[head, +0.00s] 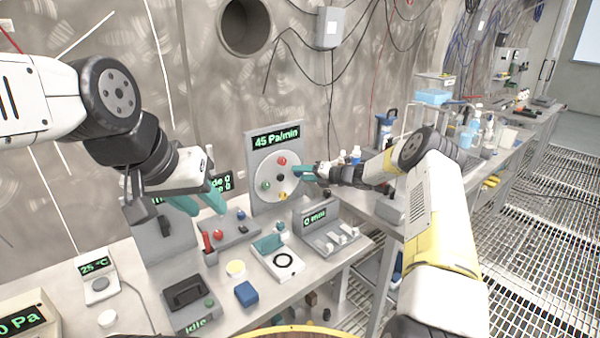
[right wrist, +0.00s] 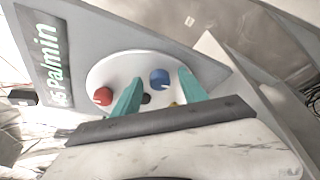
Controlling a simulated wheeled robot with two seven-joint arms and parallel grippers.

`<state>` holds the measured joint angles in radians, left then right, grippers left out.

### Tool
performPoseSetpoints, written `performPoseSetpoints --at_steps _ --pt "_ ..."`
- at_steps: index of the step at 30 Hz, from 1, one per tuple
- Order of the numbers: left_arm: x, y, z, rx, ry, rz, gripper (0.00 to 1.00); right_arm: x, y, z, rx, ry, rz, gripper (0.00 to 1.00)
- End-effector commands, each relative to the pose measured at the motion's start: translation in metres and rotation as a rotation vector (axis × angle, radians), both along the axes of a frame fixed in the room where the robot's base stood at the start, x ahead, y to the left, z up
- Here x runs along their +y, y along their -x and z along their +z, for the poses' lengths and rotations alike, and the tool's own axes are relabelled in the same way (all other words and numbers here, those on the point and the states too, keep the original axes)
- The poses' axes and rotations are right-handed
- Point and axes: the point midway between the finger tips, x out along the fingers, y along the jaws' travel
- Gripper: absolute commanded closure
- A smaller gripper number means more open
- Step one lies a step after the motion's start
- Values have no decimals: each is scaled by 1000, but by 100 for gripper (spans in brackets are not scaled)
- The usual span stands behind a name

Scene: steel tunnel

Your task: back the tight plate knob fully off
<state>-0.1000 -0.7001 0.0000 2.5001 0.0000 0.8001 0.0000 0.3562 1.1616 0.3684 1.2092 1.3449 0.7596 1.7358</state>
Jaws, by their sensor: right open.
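A white round plate (head: 262,172) is on an upright grey panel reading "45 Pa/min". It bears a red knob (head: 282,160), a green knob (head: 266,185), a yellow knob (head: 282,197) and a dark centre piece (head: 279,178). A blue knob (right wrist: 160,78) shows in the right wrist view; my gripper hides it in the head view. Which knob is tight, I cannot tell. My right gripper (right wrist: 158,80) is open at the plate's right side, its teal fingers either side of the blue knob; contact is unclear. My left gripper (head: 208,210) is open and empty, left of the panel.
Below the panel stand a grey box with switches (head: 330,231), a white device with a black ring (head: 283,262), a blue block (head: 246,294) and a box with a dark handle (head: 188,296). A small red-handled item (head: 208,245) stands close below my left gripper.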

Motion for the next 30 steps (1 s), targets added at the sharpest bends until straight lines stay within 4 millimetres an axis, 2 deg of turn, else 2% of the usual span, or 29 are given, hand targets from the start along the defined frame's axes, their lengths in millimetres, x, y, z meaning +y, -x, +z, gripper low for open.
performPoseSetpoints --at_steps 10,18,30 --pt "0 0 0 0 0 0 64 4 -3 -1 -1 2 0 50" --pt "0 0 0 0 0 0 64 4 -3 -1 -1 2 0 100" --pt "0 0 0 0 0 0 64 4 -3 -1 -40 58 0 100"
